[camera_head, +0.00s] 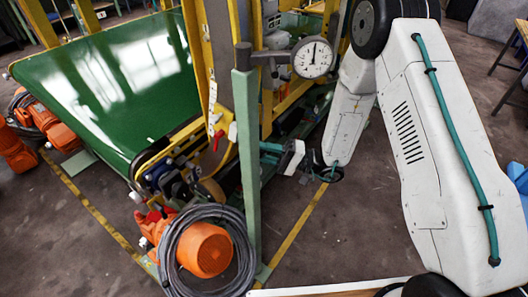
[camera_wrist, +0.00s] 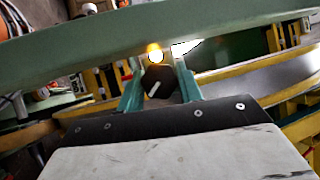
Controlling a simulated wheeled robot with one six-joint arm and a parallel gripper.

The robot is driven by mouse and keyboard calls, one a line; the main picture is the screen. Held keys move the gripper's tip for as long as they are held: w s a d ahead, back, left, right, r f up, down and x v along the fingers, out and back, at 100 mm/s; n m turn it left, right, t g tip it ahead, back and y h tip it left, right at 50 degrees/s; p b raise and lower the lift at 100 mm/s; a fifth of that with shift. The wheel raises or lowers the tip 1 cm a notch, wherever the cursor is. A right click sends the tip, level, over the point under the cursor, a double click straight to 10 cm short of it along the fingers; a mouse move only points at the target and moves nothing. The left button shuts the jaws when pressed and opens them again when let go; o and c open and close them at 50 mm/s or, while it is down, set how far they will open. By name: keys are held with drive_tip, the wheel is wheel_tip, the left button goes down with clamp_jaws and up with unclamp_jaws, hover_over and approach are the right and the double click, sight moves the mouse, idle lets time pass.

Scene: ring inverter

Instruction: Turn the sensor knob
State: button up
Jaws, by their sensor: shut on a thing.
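The sensor knob (camera_wrist: 157,84) is black and many-sided with a white pointer line, tilted from lower left to upper right in the wrist view. My gripper (camera_wrist: 159,80) has one teal finger on each side of the knob and is shut on it. In the head view, my gripper (camera_head: 270,151) reaches in from the right, close behind the green upright post (camera_head: 246,130). The knob cannot be made out there. A small orange lamp (camera_wrist: 155,52) glows just above the knob in the wrist view.
A round dial gauge (camera_head: 313,58) is clamped to the post above my gripper. A green conveyor belt (camera_head: 110,80) lies to the left. An orange motor (camera_head: 205,250) with coiled grey cable stands at the post's foot. A green beam (camera_wrist: 70,50) crosses the wrist view.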

drive_tip(key=shift+m+y, duration=0.5)
drive_tip(key=shift+m, duration=0.4)
drive_tip(key=o, duration=0.7)
drive_tip(key=shift+d, duration=0.1)
drive_tip(key=v, duration=0.7)
drive_tip(key=shift+s+d+f, duration=0.1)
drive_tip(key=shift+d+f, duration=0.15)
drive_tip(key=shift+d, duration=0.05)
